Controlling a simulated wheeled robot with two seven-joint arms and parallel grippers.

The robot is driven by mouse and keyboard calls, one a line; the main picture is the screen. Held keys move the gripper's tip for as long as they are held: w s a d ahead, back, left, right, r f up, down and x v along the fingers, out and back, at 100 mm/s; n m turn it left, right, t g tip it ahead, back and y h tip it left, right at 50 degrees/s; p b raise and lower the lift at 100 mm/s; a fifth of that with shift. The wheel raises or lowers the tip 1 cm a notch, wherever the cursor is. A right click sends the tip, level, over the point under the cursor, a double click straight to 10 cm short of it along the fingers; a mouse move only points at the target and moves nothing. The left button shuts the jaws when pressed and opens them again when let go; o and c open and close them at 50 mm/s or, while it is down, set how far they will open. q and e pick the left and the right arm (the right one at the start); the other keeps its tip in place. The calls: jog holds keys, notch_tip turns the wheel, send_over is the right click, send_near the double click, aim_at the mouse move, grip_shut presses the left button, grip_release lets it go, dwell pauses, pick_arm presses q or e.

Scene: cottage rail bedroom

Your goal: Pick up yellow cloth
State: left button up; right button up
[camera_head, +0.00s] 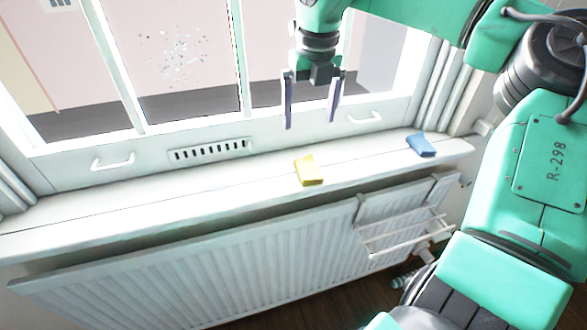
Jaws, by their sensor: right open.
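The yellow cloth (309,171) is a small folded piece lying on the white windowsill (200,193), near the sill's front edge. My right gripper (310,122) is above it and a little behind it in the picture, in front of the window. Its two fingers point down and stand apart, with nothing between them. The gripper does not touch the cloth. My left gripper is not in view.
A blue folded cloth (421,146) lies on the sill to the right. A white radiator (220,270) with a rack (405,237) stands below the sill. White window handles (113,163) and a vent (210,150) are behind. The left part of the sill is clear.

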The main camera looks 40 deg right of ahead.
send_over(309, 165)
jog(key=s, duration=0.1)
notch_tip(309, 165, down, 7)
jog(key=shift+f+p, duration=0.1)
jog(key=shift+p, duration=0.2)
jog(key=f, duration=0.4)
jog(key=w+f+p, duration=0.1)
jog(key=f, duration=0.1)
jog(key=shift+d+f, duration=0.1)
jog(key=shift+f, duration=0.3)
jog(key=c, duration=1.4)
jog(key=shift+w+r, duration=0.1)
jog(key=shift+r, duration=0.55)
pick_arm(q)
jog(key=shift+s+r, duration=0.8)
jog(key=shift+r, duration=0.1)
pick_arm(e)
notch_tip(309, 165, up, 17)
